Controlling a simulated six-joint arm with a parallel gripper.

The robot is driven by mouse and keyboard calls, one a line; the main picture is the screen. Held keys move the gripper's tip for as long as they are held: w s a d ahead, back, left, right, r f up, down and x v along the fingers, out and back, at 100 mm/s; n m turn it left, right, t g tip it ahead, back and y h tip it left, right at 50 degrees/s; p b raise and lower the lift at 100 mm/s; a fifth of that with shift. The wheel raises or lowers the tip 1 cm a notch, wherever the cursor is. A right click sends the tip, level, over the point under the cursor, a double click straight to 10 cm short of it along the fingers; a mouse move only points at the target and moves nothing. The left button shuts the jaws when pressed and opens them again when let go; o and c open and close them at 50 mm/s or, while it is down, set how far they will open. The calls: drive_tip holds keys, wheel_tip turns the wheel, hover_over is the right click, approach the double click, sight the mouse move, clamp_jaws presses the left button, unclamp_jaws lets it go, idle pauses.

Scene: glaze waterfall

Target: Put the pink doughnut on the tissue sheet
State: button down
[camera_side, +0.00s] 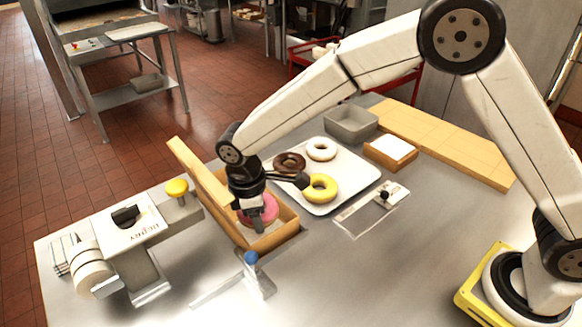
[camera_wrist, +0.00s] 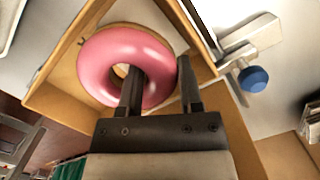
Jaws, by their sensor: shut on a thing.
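The pink doughnut (camera_side: 270,208) is at the open tan box (camera_side: 284,231), partly hidden by my gripper (camera_side: 250,215). In the wrist view my gripper (camera_wrist: 161,72) is shut on the doughnut's ring (camera_wrist: 98,62), with one finger in the hole and the other outside the ring. The box walls (camera_wrist: 62,105) surround the doughnut in that view. A pale patch shows below the doughnut inside the box in the side view; I cannot tell if it is the tissue sheet. Whether the doughnut touches the box floor is unclear.
A white tray (camera_side: 346,197) behind holds a yellow doughnut (camera_side: 331,187), a chocolate one (camera_side: 290,158) and a white one (camera_side: 322,143). A wooden holder with white sheets (camera_side: 393,147) and a grey bin (camera_side: 351,122) stand farther back. A blue-knobbed device (camera_side: 251,258) stands in front.

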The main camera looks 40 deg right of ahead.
drive_tip(key=shift+f, duration=1.45)
drive_tip(key=shift+f, duration=0.55)
drive_tip(key=c, duration=0.5)
unclamp_jaws()
drive_tip(key=shift+c, duration=0.2)
drive_tip(key=shift+r, duration=0.1)
drive_tip(key=r, duration=1.3)
drive_tip(key=shift+w+a, duration=0.1)
drive_tip(key=shift+a, duration=0.1)
